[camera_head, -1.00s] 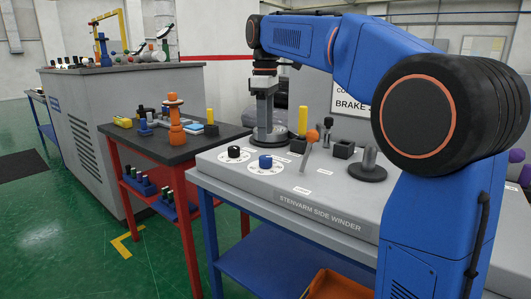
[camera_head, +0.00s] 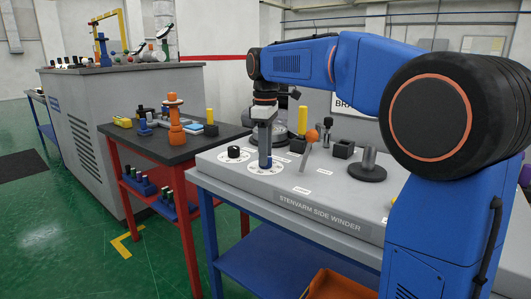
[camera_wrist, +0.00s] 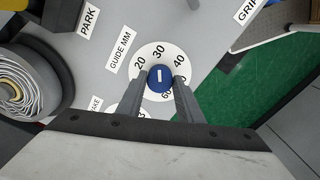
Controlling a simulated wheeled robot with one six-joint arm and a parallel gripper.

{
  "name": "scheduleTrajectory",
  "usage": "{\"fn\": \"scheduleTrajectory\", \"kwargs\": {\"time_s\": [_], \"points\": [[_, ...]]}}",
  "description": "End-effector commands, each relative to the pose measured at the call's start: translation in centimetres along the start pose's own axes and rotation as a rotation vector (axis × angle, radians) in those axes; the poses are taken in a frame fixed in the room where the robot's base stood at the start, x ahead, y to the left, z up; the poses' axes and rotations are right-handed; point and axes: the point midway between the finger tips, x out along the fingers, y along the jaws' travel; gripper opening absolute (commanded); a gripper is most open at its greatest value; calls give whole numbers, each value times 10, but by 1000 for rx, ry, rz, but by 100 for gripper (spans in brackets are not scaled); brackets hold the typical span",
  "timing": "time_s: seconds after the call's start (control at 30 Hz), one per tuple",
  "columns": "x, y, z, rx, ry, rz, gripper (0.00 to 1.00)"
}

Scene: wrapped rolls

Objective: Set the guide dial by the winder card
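The guide dial is a blue knob (camera_wrist: 161,77) on a white numbered disc (camera_wrist: 158,52) beside a "GUIDE MM" label in the wrist view. Its white mark lies roughly toward 30. My gripper (camera_wrist: 161,82) has one finger on each side of the knob, close to it; I see no clear grip. In the head view my gripper (camera_head: 265,158) points down over the blue knob, which it mostly hides. A white card (camera_head: 344,103) stands behind the winder, mostly covered by my arm; only "BRA" is readable.
A black knob (camera_head: 234,152) on its own disc sits left of the guide dial. An orange-tipped lever (camera_head: 311,137), a black block (camera_head: 344,149) and a grey post on a round base (camera_head: 368,173) stand to the right. A yellow post (camera_head: 302,121) stands behind.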

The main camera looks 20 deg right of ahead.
Motion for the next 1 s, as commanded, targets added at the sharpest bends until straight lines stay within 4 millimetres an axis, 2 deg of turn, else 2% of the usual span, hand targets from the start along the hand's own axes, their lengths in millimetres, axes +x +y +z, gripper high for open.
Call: {"fn": "scheduleTrajectory", "kwargs": {"time_s": [0.03, 0.07, 0.1, 0.47, 0.67, 1.0], "points": [[0, 0, 0, 0, 0, 0, 20], [0, 0, 0, 0, 0, 0, 13], [0, 0, 0, 0, 0, 0, 10], [0, 0, 0, 49, 0, 0, 10], [0, 0, 0, 168, 0, 0, 10], [-1, 0, 0, 478, 1, 1, 10]]}}
